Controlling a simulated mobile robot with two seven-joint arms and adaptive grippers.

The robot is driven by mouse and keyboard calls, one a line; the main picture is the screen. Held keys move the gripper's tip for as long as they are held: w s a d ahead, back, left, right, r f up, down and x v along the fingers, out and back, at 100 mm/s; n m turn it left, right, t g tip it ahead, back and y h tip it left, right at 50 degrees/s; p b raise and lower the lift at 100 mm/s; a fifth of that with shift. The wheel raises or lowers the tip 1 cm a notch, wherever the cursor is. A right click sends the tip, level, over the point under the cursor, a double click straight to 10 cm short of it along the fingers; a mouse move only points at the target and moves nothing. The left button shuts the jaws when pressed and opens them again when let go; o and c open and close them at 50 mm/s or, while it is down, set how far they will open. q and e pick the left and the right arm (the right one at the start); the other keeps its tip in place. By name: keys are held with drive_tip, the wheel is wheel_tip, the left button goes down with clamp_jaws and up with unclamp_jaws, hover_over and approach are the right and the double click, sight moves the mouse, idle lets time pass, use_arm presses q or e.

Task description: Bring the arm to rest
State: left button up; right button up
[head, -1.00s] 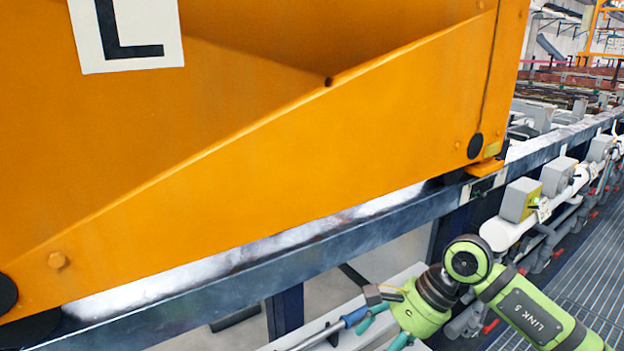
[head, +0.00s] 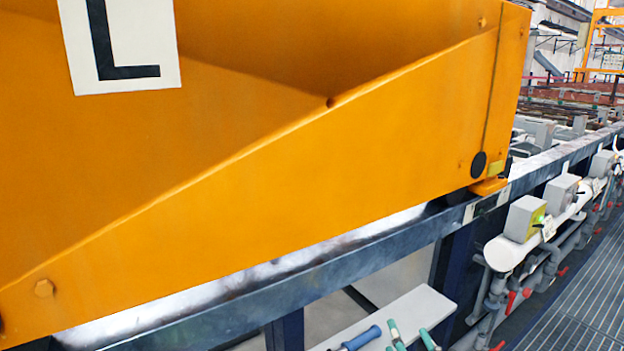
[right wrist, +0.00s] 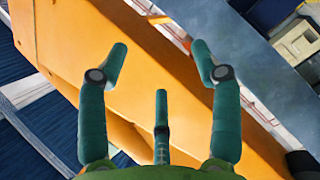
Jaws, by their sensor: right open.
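My right gripper (head: 409,330) shows only as teal fingertips at the bottom edge of the head view; the rest of it and the arm are cut off. In the right wrist view the gripper (right wrist: 160,62) has its teal fingers spread wide apart, with nothing between them. An orange panel (right wrist: 65,40) shows behind the fingers there. My left gripper is in neither view.
A large orange machine body (head: 300,170) with an L sign (head: 125,72) fills the left and middle. A dark rail (head: 330,277) runs below it. A pale shelf (head: 425,308) and a blue-handled tool (head: 362,338) are near the fingertips. Grating floor (head: 590,305) lies right.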

drive_tip(key=s+d+f+m+g+h, duration=0.1)
drive_tip(key=s+d+f+m+g, duration=0.1)
drive_tip(key=s+f+m+g, duration=0.4)
drive_tip(key=s+d+f+m+g+h, duration=0.15)
drive_tip(key=s+f, duration=0.25)
drive_tip(key=f, duration=0.5)
drive_tip(key=s+f+m+g+y, duration=0.1)
drive_tip(key=s+f+m+g, duration=0.45)
drive_tip(key=s, duration=0.85)
drive_tip(key=s+f+n+g, duration=0.1)
drive_tip(key=s+f+g, duration=0.1)
drive_tip(key=f, duration=1.1)
drive_tip(key=s+f+g, duration=0.1)
drive_tip(key=s+f, duration=0.1)
drive_tip(key=f, duration=1.2)
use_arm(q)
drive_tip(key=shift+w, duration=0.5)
use_arm(e)
drive_tip(key=s+d+f+g, duration=0.1)
drive_tip(key=s+d+f, duration=0.1)
drive_tip(key=s+f, duration=0.9)
drive_tip(key=s, duration=0.3)
drive_tip(key=shift+s+d+f+n, duration=0.2)
drive_tip(key=shift+s+d+n, duration=0.1)
drive_tip(key=shift+s+d, duration=0.1)
